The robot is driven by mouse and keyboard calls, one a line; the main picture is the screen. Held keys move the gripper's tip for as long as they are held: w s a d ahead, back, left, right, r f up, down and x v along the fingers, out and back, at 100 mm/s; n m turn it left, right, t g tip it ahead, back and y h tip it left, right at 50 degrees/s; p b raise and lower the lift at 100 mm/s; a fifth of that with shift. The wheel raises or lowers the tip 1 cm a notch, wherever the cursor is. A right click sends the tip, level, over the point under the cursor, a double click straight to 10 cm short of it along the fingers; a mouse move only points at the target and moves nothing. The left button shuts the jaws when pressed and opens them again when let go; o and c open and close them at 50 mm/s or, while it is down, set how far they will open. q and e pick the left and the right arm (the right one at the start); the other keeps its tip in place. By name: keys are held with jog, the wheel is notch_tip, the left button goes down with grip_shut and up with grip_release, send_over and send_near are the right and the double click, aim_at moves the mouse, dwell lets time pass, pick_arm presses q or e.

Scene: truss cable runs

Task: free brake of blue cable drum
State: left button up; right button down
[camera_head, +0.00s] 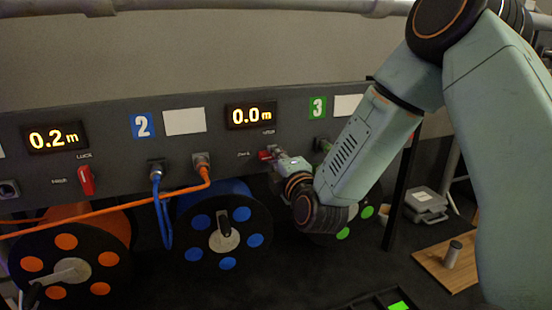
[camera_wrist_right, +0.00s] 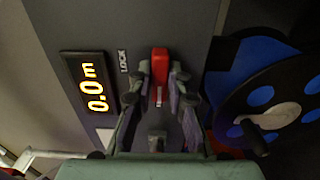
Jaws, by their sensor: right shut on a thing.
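The blue cable drum (camera_head: 222,225) sits below the panel in the middle of the head view. It also shows at the right of the wrist view (camera_wrist_right: 262,90). Its red brake lever (camera_wrist_right: 160,65) is on the panel beside the word LOCK and the 0.0 m display. In the head view only a bit of the red lever (camera_head: 265,155) shows, at my gripper's tip. My right gripper (camera_wrist_right: 163,84) is shut on the red lever, with a finger on each side. My left gripper is in neither view.
The dark panel (camera_head: 103,172) carries a 0.2 m display (camera_head: 56,137) and another red lever (camera_head: 86,180). A blue cable (camera_head: 162,215) hangs from a socket. An orange cable (camera_head: 130,204) runs left. An orange drum (camera_head: 70,265) stands left; a green-dotted drum (camera_head: 342,233) is partly behind my arm.

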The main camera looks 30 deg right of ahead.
jog(key=shift+r, duration=0.1)
jog(key=c, duration=1.3)
grip_release()
jog(key=shift+a, duration=0.1)
jog(key=v, duration=0.7)
jog(key=shift+s, duration=0.25)
jog(key=shift+w, duration=0.2)
